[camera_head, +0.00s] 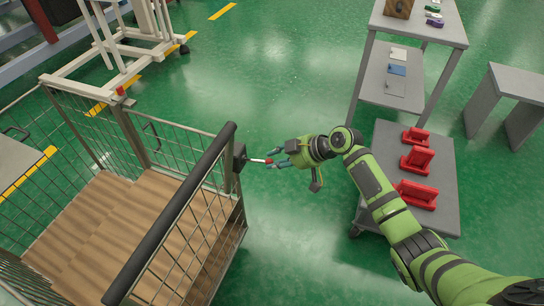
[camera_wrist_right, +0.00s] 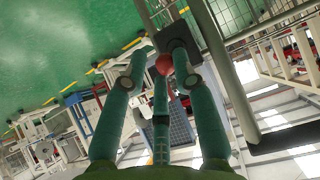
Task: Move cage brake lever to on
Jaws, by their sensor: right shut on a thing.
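The wire cage (camera_head: 185,205) with a wooden floor stands at the left in the head view. A dark brake box (camera_head: 239,157) sits on its right side, below the thick black rail. The brake lever (camera_head: 257,161) sticks out from this box to the right, a pale bar with a red end. My right gripper (camera_head: 273,158) is shut on the lever's red end. In the right wrist view the red knob (camera_wrist_right: 164,64) lies between the teal fingers, in front of the dark box (camera_wrist_right: 179,40). I cannot tell any on or off marking. My left gripper is not in view.
A white frame (camera_head: 105,50) stands at the back left. Green floor is clear behind the gripper.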

